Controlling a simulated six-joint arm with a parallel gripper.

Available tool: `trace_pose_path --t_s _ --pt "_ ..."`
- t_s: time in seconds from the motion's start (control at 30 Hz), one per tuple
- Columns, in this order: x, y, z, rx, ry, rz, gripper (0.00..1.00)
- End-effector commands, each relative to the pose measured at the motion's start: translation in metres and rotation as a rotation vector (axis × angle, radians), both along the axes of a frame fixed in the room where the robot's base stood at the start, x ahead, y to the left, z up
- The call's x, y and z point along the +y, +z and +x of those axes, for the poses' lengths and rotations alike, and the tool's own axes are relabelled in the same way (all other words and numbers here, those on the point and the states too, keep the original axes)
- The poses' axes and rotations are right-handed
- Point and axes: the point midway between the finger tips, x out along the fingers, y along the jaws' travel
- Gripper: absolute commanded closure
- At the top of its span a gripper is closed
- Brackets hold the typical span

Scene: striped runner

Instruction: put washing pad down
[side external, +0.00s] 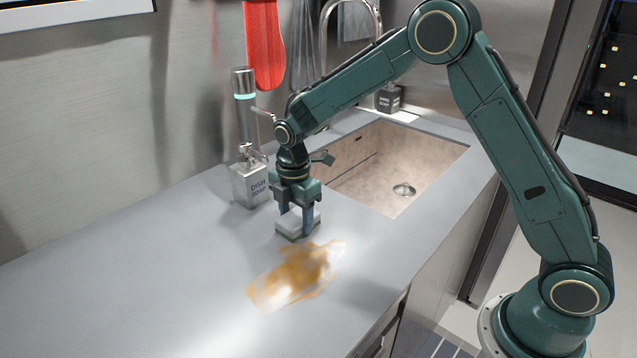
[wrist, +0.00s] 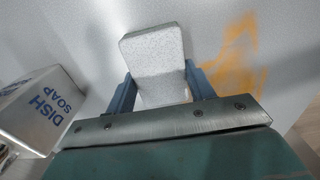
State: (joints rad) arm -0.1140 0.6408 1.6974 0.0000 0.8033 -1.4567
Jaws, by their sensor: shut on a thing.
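The washing pad (side external: 291,226) is a pale block with a darker green layer underneath. My gripper (side external: 295,220) is shut on it, with one finger at each side, at the back edge of the orange stain. In the wrist view the pad (wrist: 154,62) shows its light grey top between the two blue fingers of my gripper (wrist: 161,88). The pad is at or very near the counter (side external: 130,265); I cannot tell if it touches.
An orange-brown stain (side external: 298,272) lies on the counter in front of the pad. A dish soap bottle (side external: 249,183) stands close to the left, also large in the wrist view (wrist: 42,108). The sink (side external: 385,165) opens behind right. The left counter is clear.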

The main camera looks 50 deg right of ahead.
Motion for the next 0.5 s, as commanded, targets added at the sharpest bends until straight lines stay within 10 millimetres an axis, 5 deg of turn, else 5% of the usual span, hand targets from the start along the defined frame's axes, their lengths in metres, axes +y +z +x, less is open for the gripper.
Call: trace_pose_path --t_s 0.13,0.17,0.27,0.5 --pt "0.0 -0.003 -0.0001 0.001 0.0 0.0 0.68" --pt "0.0 -0.0032 -0.0001 0.001 0.0 0.0 0.45" --pt "0.0 -0.003 -0.0001 0.001 0.0 0.0 0.25" --pt "0.0 -0.0029 -0.0001 0.0 0.0 0.0 0.25"
